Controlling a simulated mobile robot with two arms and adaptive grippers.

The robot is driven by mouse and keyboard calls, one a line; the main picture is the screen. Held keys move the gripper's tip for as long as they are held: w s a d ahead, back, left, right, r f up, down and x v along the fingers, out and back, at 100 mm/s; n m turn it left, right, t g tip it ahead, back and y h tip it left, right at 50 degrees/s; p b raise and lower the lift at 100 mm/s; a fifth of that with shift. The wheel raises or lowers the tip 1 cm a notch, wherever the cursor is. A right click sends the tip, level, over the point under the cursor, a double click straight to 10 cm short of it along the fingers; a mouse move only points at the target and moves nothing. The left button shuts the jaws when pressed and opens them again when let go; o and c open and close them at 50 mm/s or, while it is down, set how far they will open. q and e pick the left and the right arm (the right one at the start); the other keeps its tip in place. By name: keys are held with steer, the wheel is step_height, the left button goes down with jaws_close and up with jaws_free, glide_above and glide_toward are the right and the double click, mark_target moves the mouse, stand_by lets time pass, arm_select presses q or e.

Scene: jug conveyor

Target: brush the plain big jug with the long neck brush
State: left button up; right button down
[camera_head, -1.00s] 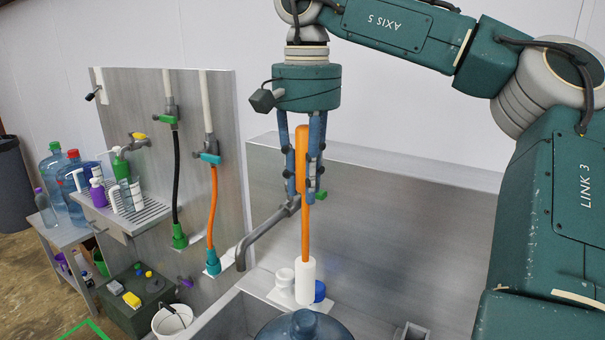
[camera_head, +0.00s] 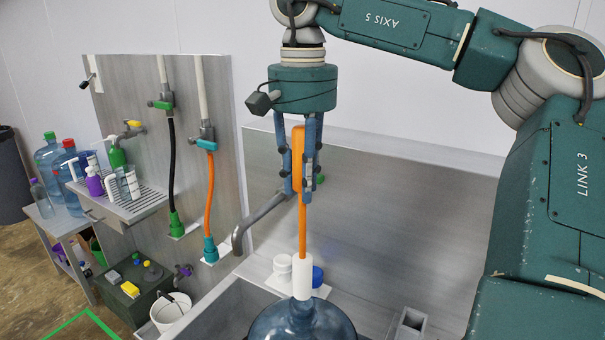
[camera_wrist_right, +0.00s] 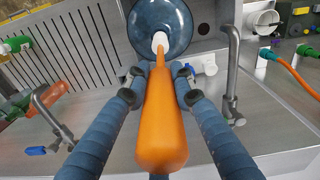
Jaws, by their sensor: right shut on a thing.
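The long neck brush (camera_head: 303,235) has an orange handle and a white head (camera_head: 302,277). My right gripper (camera_head: 299,193) is shut on its handle and holds it upright, head down. The big blue jug (camera_head: 302,327) is below it in the sink, cut off by the lower picture edge. The head's lower end meets the jug's neck in the head view; I cannot tell whether it is inside. My left gripper is not in view.
A bent metal faucet (camera_head: 262,218) stands close left of the brush. White and blue caps (camera_head: 318,276) sit on the ledge behind. Other jugs (camera_head: 70,172) stand on a side table at far left, near a shelf of bottles (camera_head: 140,207). A white bucket (camera_head: 170,312) is lower left.

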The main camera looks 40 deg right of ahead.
steer(key=b, duration=0.4)
glide_above(302, 279)
steer(key=w+d, duration=0.1)
steer(key=shift+w+d+f, duration=0.1)
steer(key=shift+f, duration=2.05)
steer(key=shift+w+d+f, duration=0.1)
steer(key=shift+f, duration=2)
steer(key=shift+s, duration=0.1)
steer(key=shift+f, duration=0.1)
step_height(302, 279, down, 14)
steer(key=b, duration=0.9)
step_height(302, 279, up, 14)
steer(key=p, duration=1.2)
steer(key=shift+r, duration=0.2)
step_height(302, 279, down, 14)
steer(key=b, duration=0.9)
steer(key=shift+f, duration=0.2)
steer(key=shift+r, duration=0.1)
step_height(302, 279, up, 14)
steer(key=p, duration=1.1)
